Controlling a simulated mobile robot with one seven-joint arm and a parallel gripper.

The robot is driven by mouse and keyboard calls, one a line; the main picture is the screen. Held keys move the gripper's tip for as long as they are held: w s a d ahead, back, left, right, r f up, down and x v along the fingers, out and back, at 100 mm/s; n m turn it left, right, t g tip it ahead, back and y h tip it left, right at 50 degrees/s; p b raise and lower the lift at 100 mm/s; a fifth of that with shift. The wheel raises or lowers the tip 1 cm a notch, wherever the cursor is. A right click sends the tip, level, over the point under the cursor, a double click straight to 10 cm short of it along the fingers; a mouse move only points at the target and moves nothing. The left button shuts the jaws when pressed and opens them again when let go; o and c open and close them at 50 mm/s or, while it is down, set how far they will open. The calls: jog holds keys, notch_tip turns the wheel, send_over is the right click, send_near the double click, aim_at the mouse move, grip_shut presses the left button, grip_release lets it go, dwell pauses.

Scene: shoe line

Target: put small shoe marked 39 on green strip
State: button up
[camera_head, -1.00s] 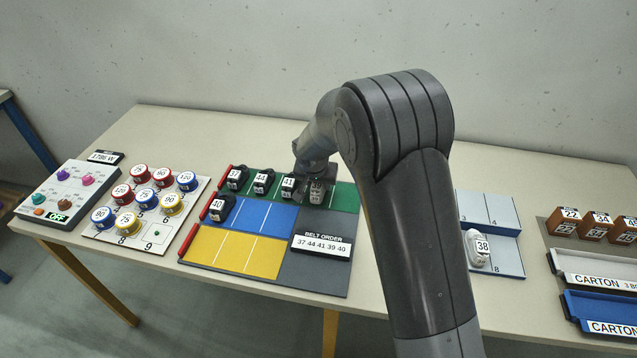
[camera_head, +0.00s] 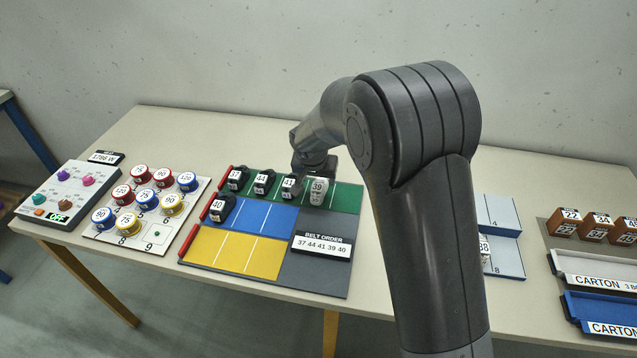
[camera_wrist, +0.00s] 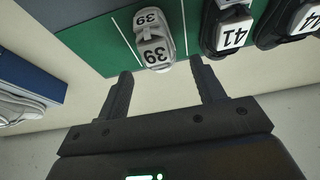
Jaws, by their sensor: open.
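The small shoe marked 39 (camera_head: 318,190) is pale grey and sits on the green strip (camera_head: 346,196), to the right of the dark shoe marked 41 (camera_head: 290,187). In the wrist view the 39 shoe (camera_wrist: 155,38) rests on the green strip (camera_wrist: 97,45) beside the 41 shoe (camera_wrist: 229,27). My gripper (camera_wrist: 160,82) is open and empty, with its fingertips apart from the 39 shoe. In the head view my gripper is mostly hidden behind my arm and the shoes.
Dark shoes marked 37 (camera_head: 236,178) and 44 (camera_head: 264,183) stand left on the green strip. Shoe 40 (camera_head: 220,208) is on the blue strip (camera_head: 262,217). The belt order sign (camera_head: 321,246) reads 37 44 41 39 40. The yellow strip (camera_head: 232,249) is empty.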

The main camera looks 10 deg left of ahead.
jog(key=v, duration=0.8)
jog(key=s+d+r, duration=0.5)
jog(key=d+r, duration=0.1)
jog(key=d, duration=0.3)
jog(key=s+d+r, duration=0.5)
jog(key=d+r, duration=0.1)
jog(key=d, duration=0.4)
jog(key=s+d, duration=0.5)
jog(key=s, duration=0.4)
jog(key=s+d+r+t, duration=0.1)
jog(key=s+d, duration=0.4)
jog(key=s, duration=0.4)
jog(key=shift+s+d+r, duration=0.25)
jog(key=shift+s+d, duration=0.1)
